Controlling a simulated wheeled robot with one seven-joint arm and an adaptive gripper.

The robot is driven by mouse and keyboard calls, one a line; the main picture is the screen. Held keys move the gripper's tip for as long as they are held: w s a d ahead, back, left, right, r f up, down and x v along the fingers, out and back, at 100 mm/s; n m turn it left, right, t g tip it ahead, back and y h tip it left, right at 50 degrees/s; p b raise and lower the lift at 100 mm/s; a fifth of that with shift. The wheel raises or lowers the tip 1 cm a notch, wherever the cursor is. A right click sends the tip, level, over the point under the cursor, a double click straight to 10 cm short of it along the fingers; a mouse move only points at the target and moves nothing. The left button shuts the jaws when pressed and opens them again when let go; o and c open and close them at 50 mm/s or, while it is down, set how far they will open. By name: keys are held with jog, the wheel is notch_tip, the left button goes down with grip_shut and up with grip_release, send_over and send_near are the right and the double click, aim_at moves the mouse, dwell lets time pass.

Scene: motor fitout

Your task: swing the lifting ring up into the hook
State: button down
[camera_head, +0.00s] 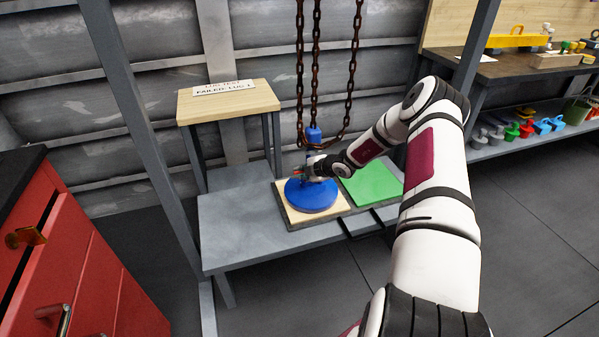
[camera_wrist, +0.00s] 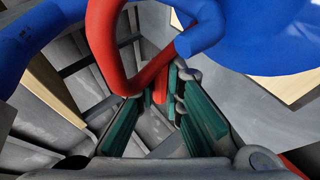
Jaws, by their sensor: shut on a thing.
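The red lifting ring (camera_wrist: 105,45) fills the upper middle of the wrist view, and its lower part runs between the teal pads of my gripper (camera_wrist: 160,92). My gripper is shut on this ring. A blue stub (camera_wrist: 203,32) crosses the ring's right side. A curved blue part (camera_wrist: 38,32), seemingly the hook, is at the upper left, apart from the ring in this picture. In the head view, my gripper (camera_head: 316,170) is just above the round blue motor body (camera_head: 311,196). The blue hook block (camera_head: 314,134) hangs above; its lower end is hidden.
Rusty chains (camera_head: 299,70) hang around the block. The motor stands on a pale board (camera_head: 331,211) on a grey bench (camera_head: 235,235), beside a green square (camera_head: 372,184). A wooden stand (camera_head: 228,102) with a sign is behind left. Grey posts (camera_head: 140,130) flank the bench.

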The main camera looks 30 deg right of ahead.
jog(key=shift+d, duration=0.2)
jog(key=c, duration=1.7)
grip_release()
jog(key=shift+a, duration=0.1)
jog(key=v, duration=1.2)
